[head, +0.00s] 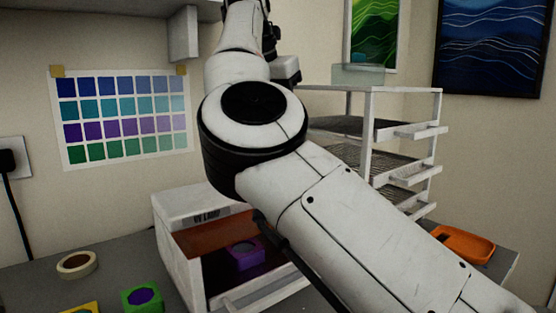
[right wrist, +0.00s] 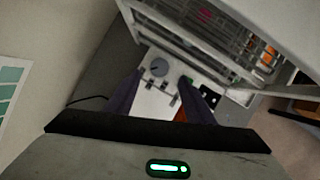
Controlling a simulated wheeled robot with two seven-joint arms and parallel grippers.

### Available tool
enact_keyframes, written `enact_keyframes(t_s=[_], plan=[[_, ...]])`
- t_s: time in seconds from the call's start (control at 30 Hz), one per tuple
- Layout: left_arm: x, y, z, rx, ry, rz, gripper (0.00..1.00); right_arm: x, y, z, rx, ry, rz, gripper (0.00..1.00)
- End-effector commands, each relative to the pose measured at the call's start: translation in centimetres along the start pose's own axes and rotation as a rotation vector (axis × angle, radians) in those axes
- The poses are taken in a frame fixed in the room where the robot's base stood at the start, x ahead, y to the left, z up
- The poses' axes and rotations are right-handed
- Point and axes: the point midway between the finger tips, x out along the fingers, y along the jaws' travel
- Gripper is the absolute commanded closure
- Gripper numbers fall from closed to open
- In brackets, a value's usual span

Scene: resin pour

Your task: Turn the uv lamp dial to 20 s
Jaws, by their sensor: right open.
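The UV lamp (head: 188,208) is a white box with an open front and a reddish inside, on the table in the head view. A purple mould (head: 243,256) with a dark round middle sits inside it. My right arm hides the lamp's right part, and the dial does not show there. In the right wrist view, a round grey dial (right wrist: 159,68) is on a white panel (right wrist: 152,101), just beyond the fingertips. My right gripper (right wrist: 160,88) is open, its dark fingers apart and empty. The dial's setting is too small to read. My left gripper is out of view.
A white rack (head: 372,92) with wire shelves stands right of the lamp; it looms close in the right wrist view (right wrist: 215,40). A tape roll (head: 77,264) and a green mould (head: 142,296) lie left of the lamp. An orange tray (head: 463,243) lies at right.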

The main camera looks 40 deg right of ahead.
Motion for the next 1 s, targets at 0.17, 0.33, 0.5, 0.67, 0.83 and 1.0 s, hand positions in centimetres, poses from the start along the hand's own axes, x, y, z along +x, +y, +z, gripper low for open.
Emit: enact_keyframes(t_s=[0.17, 0.33, 0.5, 0.67, 0.83, 1.0], plan=[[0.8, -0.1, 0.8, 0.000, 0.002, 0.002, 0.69, 3.7, 0.0, -0.2, 0.001, 0.002, -0.002, 0.51], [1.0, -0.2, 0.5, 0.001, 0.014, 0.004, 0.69, 5.5, -0.1, -0.1, 0.000, 0.001, -0.002, 0.51], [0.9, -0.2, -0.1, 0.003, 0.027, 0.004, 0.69, 6.1, 0.0, 0.0, 0.000, -0.001, 0.000, 0.51], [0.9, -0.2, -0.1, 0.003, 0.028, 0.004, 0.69, 6.1, 0.0, 0.0, 0.000, -0.001, 0.000, 0.51], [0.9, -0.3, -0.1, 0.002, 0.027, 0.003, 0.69, 6.1, 0.0, 0.0, 0.000, 0.000, -0.001, 0.70], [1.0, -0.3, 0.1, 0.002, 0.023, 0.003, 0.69, 6.1, -0.1, 0.0, 0.000, 0.000, -0.001, 0.92]])
